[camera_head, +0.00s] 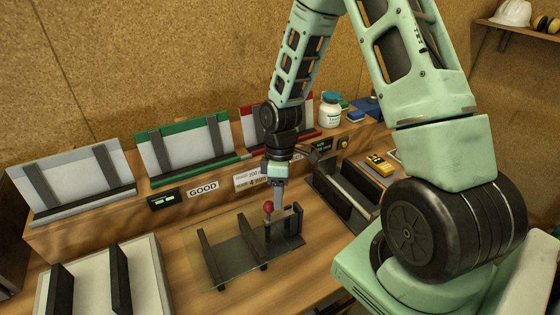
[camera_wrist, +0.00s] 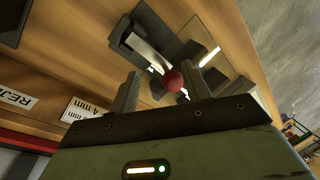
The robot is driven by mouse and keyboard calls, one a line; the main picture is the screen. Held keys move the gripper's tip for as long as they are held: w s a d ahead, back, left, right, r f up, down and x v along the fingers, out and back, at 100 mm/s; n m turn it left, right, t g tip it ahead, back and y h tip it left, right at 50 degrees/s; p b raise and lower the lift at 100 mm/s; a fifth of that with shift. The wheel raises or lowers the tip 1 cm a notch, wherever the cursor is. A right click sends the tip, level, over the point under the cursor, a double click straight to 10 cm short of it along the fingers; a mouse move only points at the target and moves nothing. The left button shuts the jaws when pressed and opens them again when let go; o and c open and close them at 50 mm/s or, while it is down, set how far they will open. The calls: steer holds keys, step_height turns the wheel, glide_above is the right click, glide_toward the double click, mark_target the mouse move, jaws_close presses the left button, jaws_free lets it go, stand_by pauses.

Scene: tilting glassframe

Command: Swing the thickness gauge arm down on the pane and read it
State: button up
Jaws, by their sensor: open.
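The glass pane (camera_head: 222,237) lies on a dark rack with upright strips on the wooden bench, in the middle of the head view. The thickness gauge (camera_head: 295,232), a dark stand, stands at the pane's right edge. Its round red knob (camera_head: 268,207) is up above the pane's far right part. My gripper (camera_head: 279,203) points down at the gauge. In the wrist view my open gripper (camera_wrist: 165,80) has the red knob (camera_wrist: 173,80) between its fingers, nearer the right one. I cannot tell whether they touch it. My gripper partly hides the gauge arm.
Angled racks, grey, green (camera_head: 185,146) and red, stand along the back ledge. A GOOD label (camera_head: 203,188) is on its front. A pale tray (camera_head: 103,280) is at front left. A dark trough (camera_head: 342,190) and yellow meter (camera_head: 379,165) lie right.

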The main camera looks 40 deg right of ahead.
steer(key=b+v, duration=0.2)
steer(key=v, duration=1.4)
steer(key=s+a+f+b, duration=0.1)
steer(key=s+a+b, duration=0.1)
steer(key=a, duration=0.6)
steer(key=s+a+f+h+b, duration=0.1)
steer(key=s+a, duration=0.4)
steer(key=a, duration=0.3)
steer(key=shift+s+f+t+b, duration=0.25)
steer(key=shift+f+t+b, duration=0.05)
steer(key=shift+f+b, duration=0.1)
steer(key=shift+m+t, duration=0.6)
steer(key=s+a+f, duration=0.1)
steer(key=s+a, duration=0.1)
steer(key=s, duration=0.2)
steer(key=s+a+f+b, duration=0.1)
steer(key=s+a, duration=0.1)
steer(key=s, duration=0.1)
steer(key=s+a+f+b, duration=0.1)
steer(key=s+a, duration=0.2)
steer(key=s, duration=0.1)
steer(key=shift+s+a+f, duration=0.1)
steer(key=shift+s, duration=0.25)
steer(key=shift+c, duration=0.3)
steer(key=shift+s+a+b, duration=0.1)
steer(key=shift+s+b, duration=0.2)
steer(key=c, duration=0.5)
jaws_close()
